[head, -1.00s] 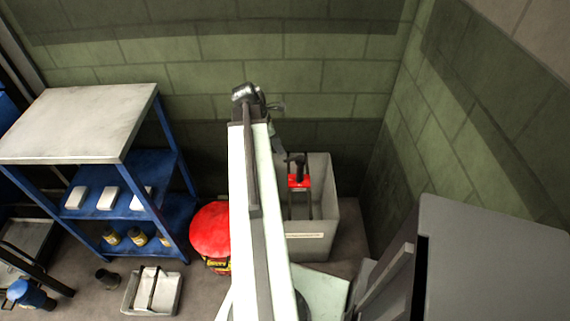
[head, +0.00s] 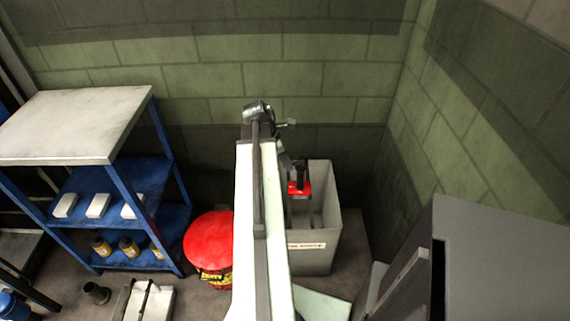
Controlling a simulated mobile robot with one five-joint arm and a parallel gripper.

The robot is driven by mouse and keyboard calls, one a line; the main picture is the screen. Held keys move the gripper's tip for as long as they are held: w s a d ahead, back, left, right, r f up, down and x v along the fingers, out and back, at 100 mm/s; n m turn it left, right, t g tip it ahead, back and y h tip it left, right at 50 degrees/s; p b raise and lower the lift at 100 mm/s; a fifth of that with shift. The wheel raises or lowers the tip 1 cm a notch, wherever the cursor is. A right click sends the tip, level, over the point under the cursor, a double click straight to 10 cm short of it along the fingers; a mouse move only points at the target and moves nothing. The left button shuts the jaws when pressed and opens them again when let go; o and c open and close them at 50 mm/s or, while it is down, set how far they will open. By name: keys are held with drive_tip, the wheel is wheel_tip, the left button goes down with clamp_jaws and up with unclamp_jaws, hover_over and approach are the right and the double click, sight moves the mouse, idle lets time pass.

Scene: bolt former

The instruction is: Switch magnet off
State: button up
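A red block with a black upright handle (head: 299,187), which looks like the magnet, stands inside a grey bin (head: 313,259) near the corner. Thin grey bars show below the red part. My arm rises in front of the bin's left side and hides part of it. My gripper (head: 285,158) hangs at the far end of the arm, just left of and a little above the magnet in the picture. It is small, dark and partly hidden by the arm, so I cannot see its fingers or whether it touches the magnet.
A red-topped round container (head: 209,238) stands left of the arm. A blue shelf (head: 125,175) with white boxes and yellow-labelled jars is further left. A grey cabinet (head: 500,265) fills the lower right. Walls close in behind and right.

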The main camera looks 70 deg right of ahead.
clamp_jaws()
drive_tip(key=m, duration=0.1)
drive_tip(key=d+m+y, duration=0.1)
drive_tip(key=m, duration=0.1)
drive_tip(key=shift+w+d+g, duration=0.2)
drive_tip(key=shift+w+g, duration=0.1)
drive_tip(key=shift+w, duration=0.1)
drive_tip(key=shift+o, duration=0.6)
unclamp_jaws()
